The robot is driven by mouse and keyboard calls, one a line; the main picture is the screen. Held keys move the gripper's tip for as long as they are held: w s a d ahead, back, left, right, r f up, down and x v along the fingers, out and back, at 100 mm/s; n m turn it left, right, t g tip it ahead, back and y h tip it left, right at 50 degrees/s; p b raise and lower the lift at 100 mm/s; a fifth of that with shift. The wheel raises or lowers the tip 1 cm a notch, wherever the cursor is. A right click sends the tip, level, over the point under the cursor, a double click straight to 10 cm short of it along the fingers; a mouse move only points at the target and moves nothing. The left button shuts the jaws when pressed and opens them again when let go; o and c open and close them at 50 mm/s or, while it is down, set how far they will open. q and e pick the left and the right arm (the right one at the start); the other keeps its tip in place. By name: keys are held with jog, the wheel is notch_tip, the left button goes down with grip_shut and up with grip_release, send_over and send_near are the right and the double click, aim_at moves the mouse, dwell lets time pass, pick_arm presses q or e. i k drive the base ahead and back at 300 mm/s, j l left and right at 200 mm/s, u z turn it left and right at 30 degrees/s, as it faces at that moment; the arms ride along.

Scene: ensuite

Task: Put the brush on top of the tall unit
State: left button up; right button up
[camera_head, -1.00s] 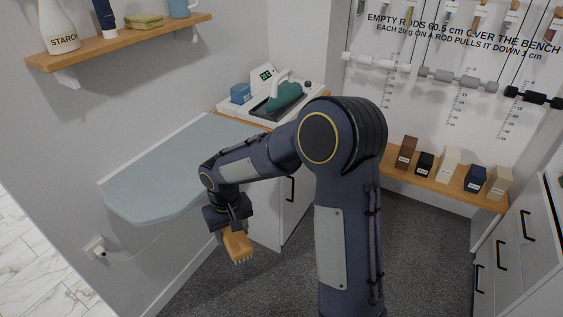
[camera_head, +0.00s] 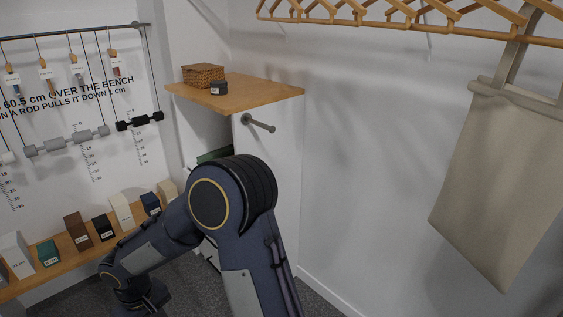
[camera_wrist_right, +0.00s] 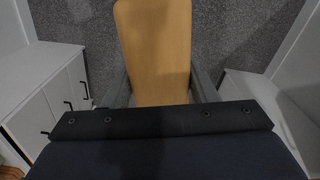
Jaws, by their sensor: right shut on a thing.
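The brush (camera_wrist_right: 155,45) shows in the right wrist view as a pale wooden slab pointing away over the grey carpet. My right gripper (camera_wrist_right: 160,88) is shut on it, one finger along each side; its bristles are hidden. In the head view the right gripper (camera_head: 147,299) hangs low at the bottom edge, and I cannot make out the brush there. The tall unit (camera_head: 278,165) stands behind my right arm, with white sides and a wooden top (camera_head: 255,94), higher than the gripper. My left gripper is in neither current view.
On the unit's top are a wicker basket (camera_head: 203,75) and a small dark box (camera_head: 219,89); its front right part is bare. A peg (camera_head: 258,123) sticks out of its side. A hanger rail (camera_head: 420,27) and hanging beige bag (camera_head: 497,175) are right. A bench (camera_head: 75,243) holds several boxes.

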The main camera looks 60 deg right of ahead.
aim_at(247, 96)
jog(key=i+l+z, duration=0.1)
jog(key=i+z, duration=0.2)
jog(key=z, duration=0.15)
jog(key=i+z, duration=0.25)
jog(key=z, duration=0.2)
jog(key=i+j+z, duration=0.15)
jog(key=i+z, duration=0.15)
jog(key=z, duration=0.15)
jog(key=i+j+z, duration=0.2)
jog(key=z, duration=0.25)
